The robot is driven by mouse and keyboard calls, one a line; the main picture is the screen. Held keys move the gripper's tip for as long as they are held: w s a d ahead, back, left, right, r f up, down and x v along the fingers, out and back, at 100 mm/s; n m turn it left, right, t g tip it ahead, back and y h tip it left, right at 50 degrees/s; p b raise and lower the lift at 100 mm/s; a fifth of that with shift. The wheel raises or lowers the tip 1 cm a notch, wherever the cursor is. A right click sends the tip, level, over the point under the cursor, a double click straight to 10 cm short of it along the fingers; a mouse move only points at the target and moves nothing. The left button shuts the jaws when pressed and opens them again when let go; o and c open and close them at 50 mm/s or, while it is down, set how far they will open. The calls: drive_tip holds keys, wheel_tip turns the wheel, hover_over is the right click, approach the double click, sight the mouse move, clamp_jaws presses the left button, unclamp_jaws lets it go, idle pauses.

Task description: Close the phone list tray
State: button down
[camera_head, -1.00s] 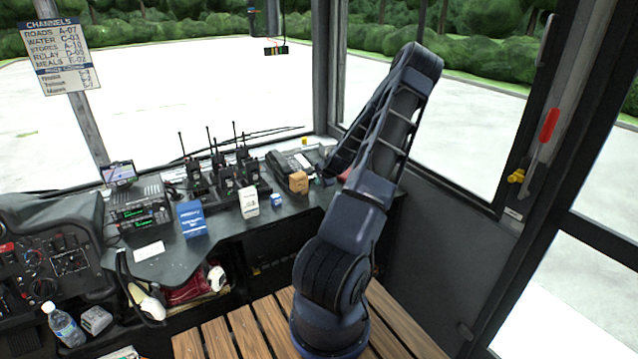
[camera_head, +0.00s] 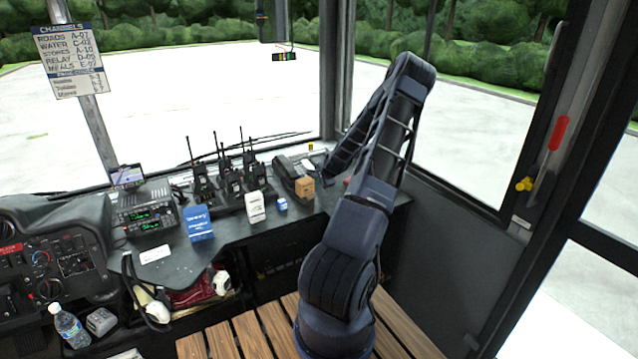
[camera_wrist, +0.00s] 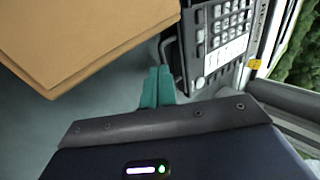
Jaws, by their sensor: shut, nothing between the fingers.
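The desk phone (camera_head: 288,175) stands at the right end of the dark counter, beside a cardboard box. In the wrist view the phone (camera_wrist: 203,40) shows its keypad and a white paper strip (camera_wrist: 226,56) at its near end. I cannot clearly make out a tray; a thin dark bent bar (camera_wrist: 168,58) sticks out at the phone's left side. My gripper's teal fingers (camera_wrist: 158,72) are together and empty, close to this bar; I cannot tell whether they touch it. In the head view my gripper is too small and covered to make out.
Several handheld radios (camera_head: 232,180) stand farther left.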

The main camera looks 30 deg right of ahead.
drive_tip(key=s, duration=0.3)
drive_tip(key=shift+s+d+r, duration=0.1)
drive_tip(key=shift+s+r, duration=0.3)
drive_tip(key=v, duration=1)
drive_tip(key=s+a+r+n+g, duration=0.1)
drive_tip(key=s+a+r+n, duration=0.3)
drive_tip(key=a+r, duration=0.3)
drive_tip(key=s+a+r+n+g+h, duration=0.1)
drive_tip(key=s+a+r+n+g, duration=0.15)
drive_tip(key=a+r, duration=0.5)
drive_tip(key=s+a+r+n+g, duration=0.1)
drive_tip(key=s+a+r+n, duration=0.35)
drive_tip(key=a, duration=0.45)
drive_tip(key=s+a+r+n, duration=0.2)
drive_tip(key=s+a+r, duration=0.1)
drive_tip(key=s, duration=0.4)
drive_tip(key=s+a+r+n, duration=0.2)
drive_tip(key=s+a+r, duration=0.2)
drive_tip(key=s, duration=0.4)
drive_tip(key=s+a+r+n, duration=0.2)
drive_tip(key=s+a+r, duration=0.1)
drive_tip(key=s, duration=0.5)
drive_tip(key=shift+a+r+n+t+y, duration=0.3)
drive_tip(key=shift+r+n+t+y, duration=0.15)
drive_tip(key=shift+r, duration=0.25)
